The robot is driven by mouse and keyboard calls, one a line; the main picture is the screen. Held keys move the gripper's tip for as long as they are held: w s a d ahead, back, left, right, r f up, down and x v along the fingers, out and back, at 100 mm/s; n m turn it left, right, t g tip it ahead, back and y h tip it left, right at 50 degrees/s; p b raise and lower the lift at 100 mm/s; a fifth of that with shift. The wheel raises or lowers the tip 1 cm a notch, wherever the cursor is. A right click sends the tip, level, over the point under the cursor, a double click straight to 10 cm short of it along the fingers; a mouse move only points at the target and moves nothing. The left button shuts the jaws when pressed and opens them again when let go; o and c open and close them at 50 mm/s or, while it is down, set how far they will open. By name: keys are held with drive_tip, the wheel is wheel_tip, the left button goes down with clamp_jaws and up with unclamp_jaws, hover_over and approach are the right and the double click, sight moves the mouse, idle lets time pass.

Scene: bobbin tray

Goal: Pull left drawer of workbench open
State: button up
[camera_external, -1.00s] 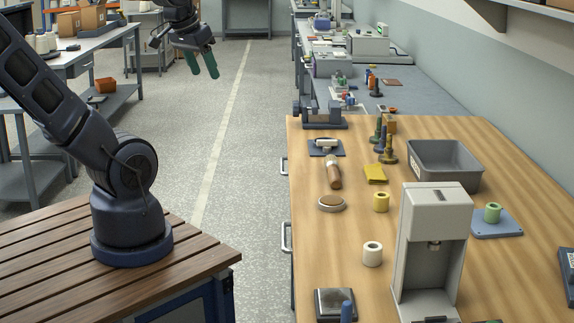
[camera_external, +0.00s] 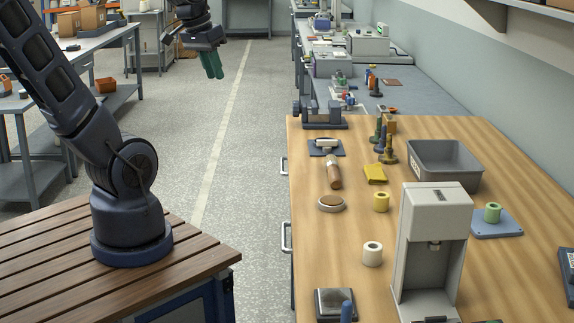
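The wooden-topped workbench (camera_external: 320,260) stands at the right. Its drawer side faces left, toward the aisle, and is seen almost edge-on. Two pale bar handles stick out there: a farther handle (camera_external: 284,165) and a nearer handle (camera_external: 286,238). No drawer stands visibly pulled out; the drawer fronts are mostly hidden below the top's edge. My gripper (camera_external: 212,66), with green fingers, hangs over the aisle at the upper left, apart from both handles. Its fingers overlap in this view, so the gap between them cannot be judged. I see nothing held in it.
On the workbench top are a grey bin (camera_external: 445,165), a pale machine (camera_external: 437,215), a brush (camera_external: 333,172) and several spools. The aisle floor (camera_external: 240,150) beside the handles is clear. A slatted wooden surface (camera_external: 60,260) lies under my arm base.

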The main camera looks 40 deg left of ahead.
drive_tip(key=w+a+f+n+h, duration=0.1)
drive_tip(key=w+a+f+h, duration=0.15)
drive_tip(key=w+f, duration=0.45)
drive_tip(key=w+a+f+n+g+h, duration=0.1)
drive_tip(key=w+a+f+h, duration=0.2)
drive_tip(key=w, duration=0.7)
drive_tip(key=w+a+f+n+h, duration=0.1)
drive_tip(key=w+f+h, duration=0.35)
drive_tip(key=w, duration=0.45)
drive_tip(key=n+t, duration=0.6)
drive_tip(key=t, duration=0.3)
approach(282, 164)
drive_tip(key=x, duration=1)
drive_tip(key=shift+f, duration=0.35)
drive_tip(key=shift+c, duration=0.2)
clamp_jaws()
